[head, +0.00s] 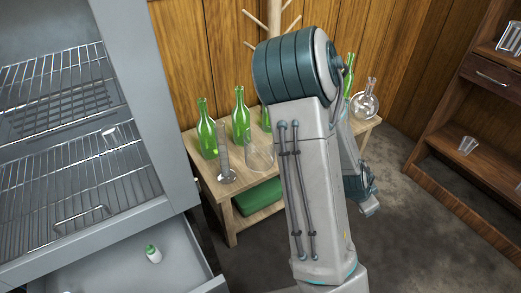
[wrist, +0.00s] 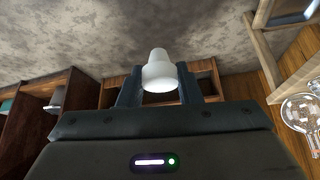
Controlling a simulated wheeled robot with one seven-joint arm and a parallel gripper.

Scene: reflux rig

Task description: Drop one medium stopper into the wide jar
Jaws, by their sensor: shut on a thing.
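My gripper (wrist: 158,84) is shut on a white tapered stopper (wrist: 159,68), which stands between the two dark fingers in the wrist view, narrow end away from the palm. In the head view my gripper (head: 369,205) is at the right of the small wooden table, partly behind my arm, and the stopper cannot be made out there. A clear, wide glass vessel (head: 259,158), probably the wide jar, stands at the table's front edge just left of my arm. My gripper is well to its right.
The wooden table (head: 236,222) also holds green bottles (head: 240,116), a slim glass cylinder (head: 225,155) and a round flask (head: 365,102), also in the wrist view (wrist: 300,112). A wire-shelved cabinet (head: 65,110) stands left, above an open drawer (head: 165,275). A wooden shelf (head: 478,110) stands right.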

